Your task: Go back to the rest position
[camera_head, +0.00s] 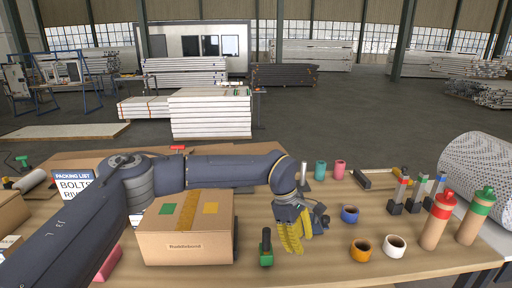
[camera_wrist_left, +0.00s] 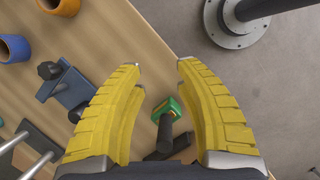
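My left gripper (camera_head: 291,238) reaches over the table from the left, in front of and past the cardboard box. Its yellow fingers point down. In the left wrist view the two yellow fingers (camera_wrist_left: 158,100) stand apart with nothing gripped between them. A stamp-like tool with a green base and black handle (camera_wrist_left: 166,122) lies beyond the fingers in that view. It shows in the head view as the green stamp (camera_head: 266,248), upright on the table to the left of the fingers, apart from them. My right gripper is in neither view.
A closed cardboard box (camera_head: 187,243) stands beneath my left arm. A packing list sign (camera_head: 74,186) is at left. Right of the gripper are a blue roll (camera_head: 349,214), an orange roll (camera_head: 360,250), a white roll (camera_head: 395,246) and bottles (camera_head: 437,222). The table's front edge is near.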

